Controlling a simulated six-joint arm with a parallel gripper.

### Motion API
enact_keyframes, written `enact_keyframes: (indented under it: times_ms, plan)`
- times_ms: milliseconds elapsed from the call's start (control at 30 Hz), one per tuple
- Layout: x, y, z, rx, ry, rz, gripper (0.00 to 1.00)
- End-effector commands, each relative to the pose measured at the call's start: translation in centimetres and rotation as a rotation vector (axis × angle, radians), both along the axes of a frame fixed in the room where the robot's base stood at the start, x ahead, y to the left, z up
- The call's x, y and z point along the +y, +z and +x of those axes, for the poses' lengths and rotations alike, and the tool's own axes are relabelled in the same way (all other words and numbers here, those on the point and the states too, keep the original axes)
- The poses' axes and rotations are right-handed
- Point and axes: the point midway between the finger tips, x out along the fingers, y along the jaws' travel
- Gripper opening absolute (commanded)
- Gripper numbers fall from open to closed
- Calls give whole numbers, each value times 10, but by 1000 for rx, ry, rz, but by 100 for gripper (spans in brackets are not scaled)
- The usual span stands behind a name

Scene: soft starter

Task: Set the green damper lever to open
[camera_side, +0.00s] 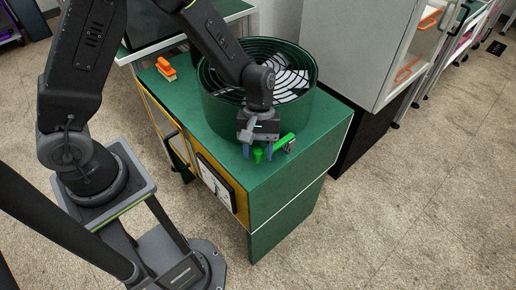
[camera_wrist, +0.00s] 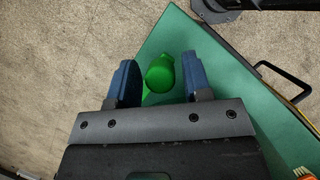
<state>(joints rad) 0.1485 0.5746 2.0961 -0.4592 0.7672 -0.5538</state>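In the wrist view, the lever's rounded bright green end (camera_wrist: 160,74) lies between the two open fingers (camera_wrist: 158,82), with a gap on either side. The finger bodies hide part of the lever in the side view. Which setting the lever is at cannot be told.
A large round green fan housing (camera_side: 222,118) with a grille stands right behind my gripper. An orange handle (camera_side: 165,68) sits on the cabinet top at the left. A dial gauge (camera_side: 215,184) is on the yellow front. A grey cabinet (camera_side: 350,50) stands behind at the right.

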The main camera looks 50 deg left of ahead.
Motion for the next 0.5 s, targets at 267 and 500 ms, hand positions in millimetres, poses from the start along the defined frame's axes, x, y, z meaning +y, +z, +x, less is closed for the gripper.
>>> enact_keyframes:
  times_ms: [267, 500]
  plan:
    - [0, 0, 0, 0, 0, 0, 18]
    - [0, 0, 0, 0, 0, 0, 0]
